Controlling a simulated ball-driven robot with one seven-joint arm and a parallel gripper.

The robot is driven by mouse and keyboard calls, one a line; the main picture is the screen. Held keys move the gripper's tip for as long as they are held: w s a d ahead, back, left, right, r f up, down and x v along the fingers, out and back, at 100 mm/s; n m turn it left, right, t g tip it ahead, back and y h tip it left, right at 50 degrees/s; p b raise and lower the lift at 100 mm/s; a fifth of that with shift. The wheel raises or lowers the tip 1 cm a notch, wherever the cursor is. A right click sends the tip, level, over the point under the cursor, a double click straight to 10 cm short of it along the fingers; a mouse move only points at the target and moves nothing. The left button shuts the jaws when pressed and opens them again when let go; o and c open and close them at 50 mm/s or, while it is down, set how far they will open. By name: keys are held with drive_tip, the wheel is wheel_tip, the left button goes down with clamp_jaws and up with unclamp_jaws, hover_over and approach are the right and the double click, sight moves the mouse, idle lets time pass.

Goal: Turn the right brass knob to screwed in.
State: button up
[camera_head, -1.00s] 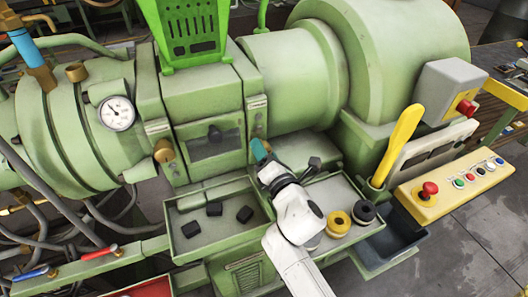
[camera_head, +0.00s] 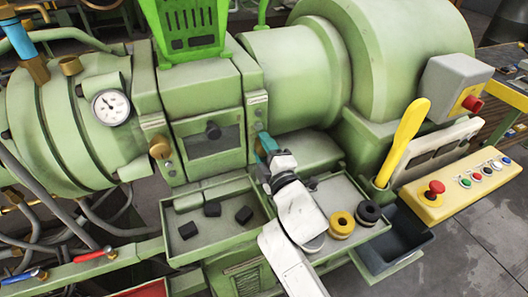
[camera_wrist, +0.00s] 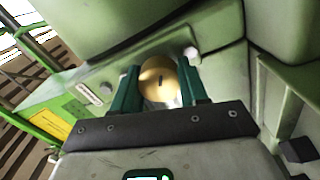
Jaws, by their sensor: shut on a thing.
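The right brass knob (camera_wrist: 158,86) is a round brass disc with a dark slot in its face, seen in the wrist view against the green machine plate. My gripper (camera_wrist: 160,72) has one teal finger on each side of the knob and is shut on it. In the head view my gripper (camera_head: 264,147) reaches the plate right of the small window and hides the right knob. The left brass knob (camera_head: 160,147) stands uncovered on the plate left of the window.
A green tray (camera_head: 176,257) with several black blocks lies below the window. A second tray holds a yellow ring (camera_head: 341,224) and a black ring (camera_head: 368,212) beside my arm. A yellow handle (camera_head: 402,142) and a yellow button box (camera_head: 432,205) stand at the right.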

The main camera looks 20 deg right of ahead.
drive_tip(key=m+b, duration=0.1)
drive_tip(key=m, duration=0.1)
drive_tip(key=m+b, duration=0.1)
drive_tip(key=m, duration=0.1)
drive_tip(key=m+b, duration=0.1)
drive_tip(key=m, duration=0.1)
drive_tip(key=shift+a+f, duration=0.1)
drive_tip(key=shift+f, duration=0.2)
drive_tip(key=m+b, duration=0.1)
drive_tip(key=m, duration=0.1)
drive_tip(key=m+b, duration=0.2)
drive_tip(key=m, duration=0.1)
drive_tip(key=shift+r+m, duration=0.2)
drive_tip(key=shift+m, duration=0.1)
drive_tip(key=o, duration=1.1)
drive_tip(key=shift+r, duration=0.15)
drive_tip(key=shift+c, duration=0.2)
drive_tip(key=s+b, duration=0.1)
drive_tip(key=s, duration=0.9)
drive_tip(key=shift+s, duration=0.4)
